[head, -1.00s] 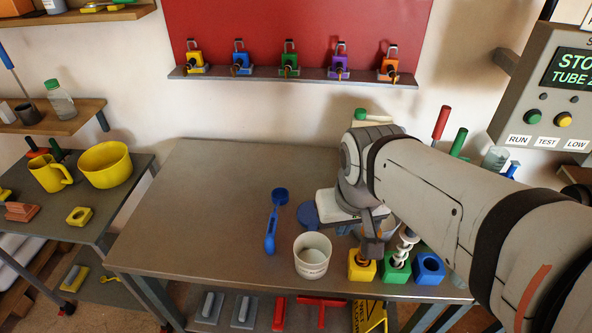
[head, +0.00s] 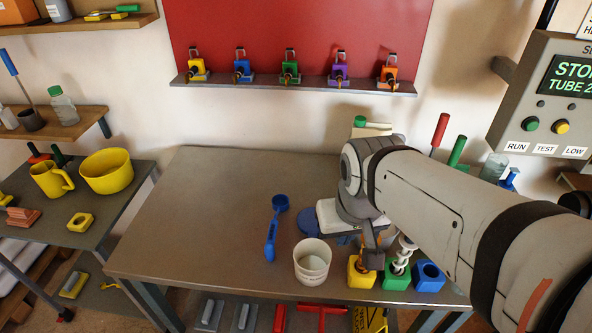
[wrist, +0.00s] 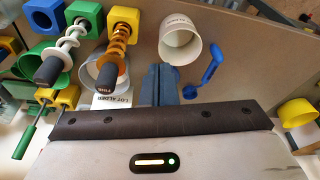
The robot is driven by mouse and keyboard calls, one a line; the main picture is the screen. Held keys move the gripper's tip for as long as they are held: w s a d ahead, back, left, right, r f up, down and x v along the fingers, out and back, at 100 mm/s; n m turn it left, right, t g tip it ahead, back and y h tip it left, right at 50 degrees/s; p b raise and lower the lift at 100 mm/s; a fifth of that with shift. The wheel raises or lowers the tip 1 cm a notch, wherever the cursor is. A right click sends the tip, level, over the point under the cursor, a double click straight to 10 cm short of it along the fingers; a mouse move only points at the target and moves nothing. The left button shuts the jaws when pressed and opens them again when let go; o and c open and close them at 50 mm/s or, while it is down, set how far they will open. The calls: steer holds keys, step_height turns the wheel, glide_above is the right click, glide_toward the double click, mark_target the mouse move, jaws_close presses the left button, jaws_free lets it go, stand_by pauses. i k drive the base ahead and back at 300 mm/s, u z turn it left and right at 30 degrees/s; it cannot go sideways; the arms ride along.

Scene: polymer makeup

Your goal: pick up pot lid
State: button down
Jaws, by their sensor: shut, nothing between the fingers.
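In the head view the arm hides most of the gripper. I cannot separate the lid from the fingers in the wrist view.
A blue spoon (head: 274,230) lies left of the pot. Yellow (head: 361,273), green (head: 395,276) and blue (head: 428,277) blocks stand to the right, two of them holding augers with dark handles. The table's left half is clear.

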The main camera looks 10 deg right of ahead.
mark_target(306, 222)
steer(key=k, duration=1.7)
steer(key=u, duration=0.55)
steer(key=i, duration=1.85)
steer(key=z, duration=0.55)
